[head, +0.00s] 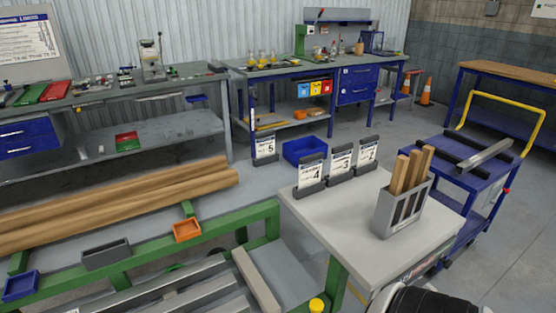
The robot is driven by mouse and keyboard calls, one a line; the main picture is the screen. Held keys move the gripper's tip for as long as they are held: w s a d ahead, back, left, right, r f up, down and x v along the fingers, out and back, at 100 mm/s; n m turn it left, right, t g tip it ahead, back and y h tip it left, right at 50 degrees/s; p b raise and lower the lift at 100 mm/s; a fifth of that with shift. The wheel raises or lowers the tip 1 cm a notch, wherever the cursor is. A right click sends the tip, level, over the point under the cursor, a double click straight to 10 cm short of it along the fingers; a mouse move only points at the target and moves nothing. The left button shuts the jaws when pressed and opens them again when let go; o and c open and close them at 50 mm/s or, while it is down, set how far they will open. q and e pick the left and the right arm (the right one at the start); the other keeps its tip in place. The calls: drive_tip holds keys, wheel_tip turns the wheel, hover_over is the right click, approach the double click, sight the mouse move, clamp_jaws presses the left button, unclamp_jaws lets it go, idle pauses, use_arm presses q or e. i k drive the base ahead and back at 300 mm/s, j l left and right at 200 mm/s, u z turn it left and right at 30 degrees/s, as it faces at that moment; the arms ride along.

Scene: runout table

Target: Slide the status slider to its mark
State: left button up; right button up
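I cannot make out a status slider or its mark for certain in the head view. A partly hidden printed strip (421,267) shows on the side of the light grey runout table (330,210), near its front right edge, and its lettering is too small to read. Neither my left nor my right gripper shows. A white and black rounded part at the bottom edge right of centre seems to be mine and covers some of the floor below the table.
Numbered card holders (340,160) and a grey bin (399,214) with wooden sticks stand on the table. A blue tray (304,150) sits behind. Long timbers (110,205) lie left on a green frame.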

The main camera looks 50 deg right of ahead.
sight(447, 263)
drive_tip(key=z, duration=2.8)
